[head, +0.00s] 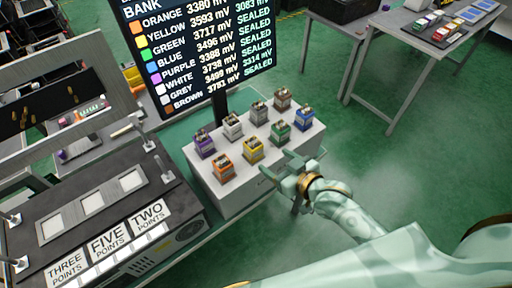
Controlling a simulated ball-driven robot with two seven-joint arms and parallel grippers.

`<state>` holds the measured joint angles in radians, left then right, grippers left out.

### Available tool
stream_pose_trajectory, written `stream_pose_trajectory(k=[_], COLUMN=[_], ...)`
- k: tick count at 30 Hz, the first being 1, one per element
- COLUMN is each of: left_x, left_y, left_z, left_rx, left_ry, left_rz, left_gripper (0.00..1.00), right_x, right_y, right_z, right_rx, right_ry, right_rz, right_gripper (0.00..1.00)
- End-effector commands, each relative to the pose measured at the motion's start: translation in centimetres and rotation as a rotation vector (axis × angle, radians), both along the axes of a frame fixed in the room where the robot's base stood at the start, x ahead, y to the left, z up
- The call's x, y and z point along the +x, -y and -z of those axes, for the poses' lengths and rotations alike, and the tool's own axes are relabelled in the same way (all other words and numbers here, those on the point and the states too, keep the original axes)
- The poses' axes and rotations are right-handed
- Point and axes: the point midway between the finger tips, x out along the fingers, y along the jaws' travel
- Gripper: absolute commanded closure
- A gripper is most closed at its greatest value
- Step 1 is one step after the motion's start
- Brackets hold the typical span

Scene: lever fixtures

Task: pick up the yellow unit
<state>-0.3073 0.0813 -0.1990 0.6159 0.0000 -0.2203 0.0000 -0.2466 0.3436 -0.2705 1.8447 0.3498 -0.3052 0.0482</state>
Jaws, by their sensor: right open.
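The yellow unit (253,150) is a small box with a yellow body and a dark, metallic top. It stands upright on a white block (230,194), in the front row between the orange unit (222,168) and the green unit (280,133). My right gripper (283,170) is open and empty at the block's front right edge, just right of and below the yellow unit, apart from it. My left gripper is not in view.
Purple (204,144), white (232,126), grey (259,113), brown (282,98) and blue (304,118) units stand close by on the block. A screen (200,50) rises behind.

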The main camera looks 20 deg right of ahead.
Motion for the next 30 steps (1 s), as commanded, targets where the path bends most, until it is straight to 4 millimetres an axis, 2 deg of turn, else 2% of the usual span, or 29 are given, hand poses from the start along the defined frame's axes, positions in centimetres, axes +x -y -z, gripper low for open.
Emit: stream_pose_trajectory(k=[1, 6, 13, 21, 30], left_x=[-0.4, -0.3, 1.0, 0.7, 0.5], left_y=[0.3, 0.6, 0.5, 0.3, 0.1], left_z=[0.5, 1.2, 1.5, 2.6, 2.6], left_rx=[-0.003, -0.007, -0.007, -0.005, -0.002], left_ry=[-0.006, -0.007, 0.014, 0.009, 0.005], left_rz=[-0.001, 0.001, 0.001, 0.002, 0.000], left_gripper=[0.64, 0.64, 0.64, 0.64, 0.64], right_x=[1.3, 4.4, 6.2, 10.0, 10.5], right_y=[-0.5, -1.6, -2.2, -3.4, -3.6], right_z=[0.6, 1.9, 2.5, 3.9, 3.9], right_rx=[0.002, 0.001, 0.000, 0.000, -0.002], right_ry=[0.002, 0.000, -0.001, -0.001, -0.001], right_rz=[0.000, 0.000, 0.000, 0.000, 0.001], right_gripper=[0.31, 0.31, 0.31, 0.31, 0.31])
